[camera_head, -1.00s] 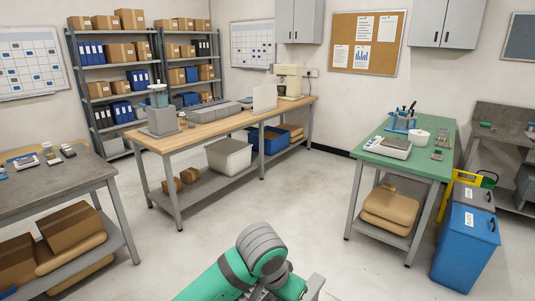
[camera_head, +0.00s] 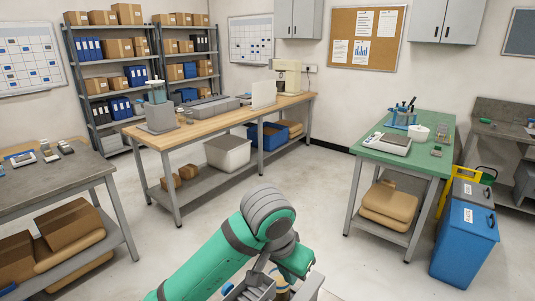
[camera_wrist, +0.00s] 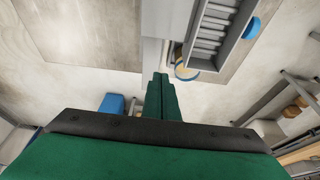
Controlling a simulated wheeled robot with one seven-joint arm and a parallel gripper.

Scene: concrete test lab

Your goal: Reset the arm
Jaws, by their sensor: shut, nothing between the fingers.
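My gripper (camera_wrist: 162,82) shows in the wrist view, with its two green fingers together and nothing between them. It points over the pale concrete floor, clear of any table. A grey slotted tray (camera_wrist: 211,35) lies just beyond the fingertips to the right, with a round blue-rimmed thing (camera_wrist: 187,72) at its lower edge. In the head view my green and grey arm is bent at the bottom middle; the fingers cannot be made out there.
A long wooden bench (camera_head: 215,119) stands ahead. A grey table (camera_head: 45,190) is at left, a green-topped table (camera_head: 428,160) at right, with a blue bin (camera_head: 465,243) beside it. Open floor (camera_head: 310,175) lies between them.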

